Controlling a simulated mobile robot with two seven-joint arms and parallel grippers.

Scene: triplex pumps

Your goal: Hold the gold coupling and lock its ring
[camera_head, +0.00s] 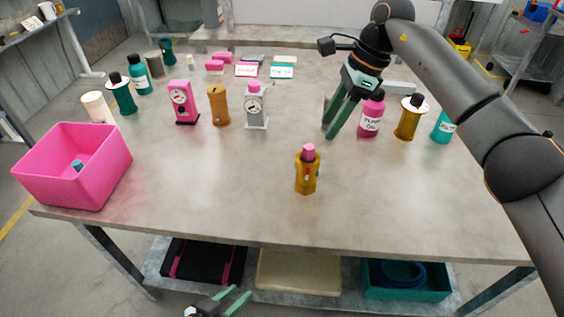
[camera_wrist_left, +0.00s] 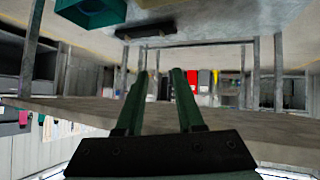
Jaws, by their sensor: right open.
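The gold coupling (camera_head: 306,178) stands upright near the middle of the table, with a pink cylindrical top (camera_head: 308,152) and a small dark and red mark on its side. My right gripper (camera_head: 329,128) is open and empty, its green fingers pointing down above the table, behind and slightly right of the coupling and apart from it. My left gripper (camera_head: 238,293) is low at the bottom of the head view, in front of the table and well away from the coupling. Its two fingers stand apart and empty in the left wrist view (camera_wrist_left: 158,80). The coupling does not show there.
A pink bin (camera_head: 72,180) stands at the left. Pink and grey dial stands (camera_head: 255,108), an amber cylinder (camera_head: 219,106) and several bottles, one pink (camera_head: 371,117), stand farther back. Trays (camera_head: 299,273) fill the lower shelf. Table around the coupling is clear.

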